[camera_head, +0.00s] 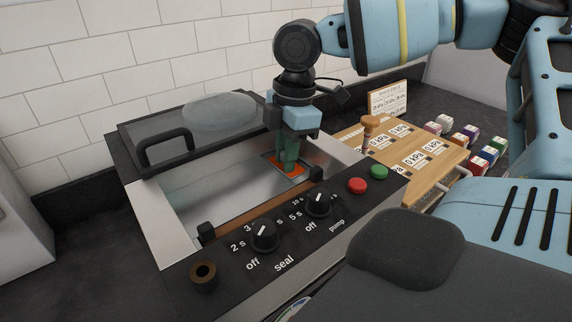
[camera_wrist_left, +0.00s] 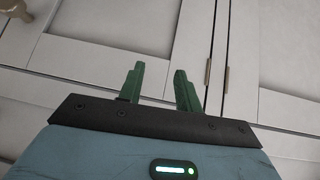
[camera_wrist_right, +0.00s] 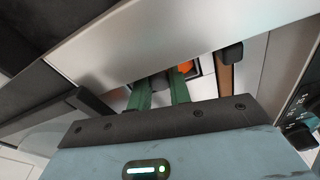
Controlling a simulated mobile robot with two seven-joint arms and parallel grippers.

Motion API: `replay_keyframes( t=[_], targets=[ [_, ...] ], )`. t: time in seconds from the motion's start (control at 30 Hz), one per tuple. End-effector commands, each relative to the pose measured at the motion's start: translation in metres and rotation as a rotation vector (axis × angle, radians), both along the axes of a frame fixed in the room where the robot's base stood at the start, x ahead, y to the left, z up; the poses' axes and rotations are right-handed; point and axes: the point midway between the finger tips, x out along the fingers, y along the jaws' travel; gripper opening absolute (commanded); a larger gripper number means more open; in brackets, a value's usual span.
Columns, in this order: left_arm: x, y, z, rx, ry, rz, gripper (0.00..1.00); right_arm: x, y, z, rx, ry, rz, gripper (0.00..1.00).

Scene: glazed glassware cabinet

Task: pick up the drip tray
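An orange item with a dark rim (camera_head: 278,159) lies on the metal floor of the sealer chamber; I take the rimmed piece to be the drip tray. My right gripper (camera_head: 288,164) points down into the chamber, with its green fingertips at this item and covering part of it. In the right wrist view, the orange patch (camera_wrist_right: 186,67) shows just beyond the right finger, and a dark grey part sits between the fingers. The fingers stand apart; whether they grip cannot be told. My left gripper (camera_wrist_left: 160,75) is open and empty, before white cabinet doors.
The vacuum sealer's lid (camera_head: 190,125) stands raised behind the chamber. Its front panel has a seal knob (camera_head: 265,236), a pump knob (camera_head: 318,204), and red (camera_head: 358,186) and green buttons. A wooden board (camera_head: 425,158) with labels and several small coloured boxes stand right.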

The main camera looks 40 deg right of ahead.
Motion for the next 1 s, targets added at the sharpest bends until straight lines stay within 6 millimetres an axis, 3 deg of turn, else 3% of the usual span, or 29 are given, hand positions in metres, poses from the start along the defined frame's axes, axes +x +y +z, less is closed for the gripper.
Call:
replay_keyframes(
  t=[0.1,0.57,0.77,1.0],
  targets=[
    [0.000,0.000,0.000,0.001,0.001,-0.001,0.34,0.000,0.000,0.000,0.000,-0.001,0.000,0.00],
    [-0.001,0.001,-0.001,0.001,0.003,-0.001,0.34,0.001,0.000,0.010,-0.001,-0.004,-0.001,0.00],
    [-0.002,0.001,-0.002,0.002,0.005,-0.001,0.34,0.001,0.000,0.036,-0.001,-0.005,-0.001,0.00],
    [-0.003,0.000,-0.004,0.002,0.009,-0.002,0.34,0.001,0.000,0.080,-0.001,-0.006,-0.002,0.00]
  ],
)
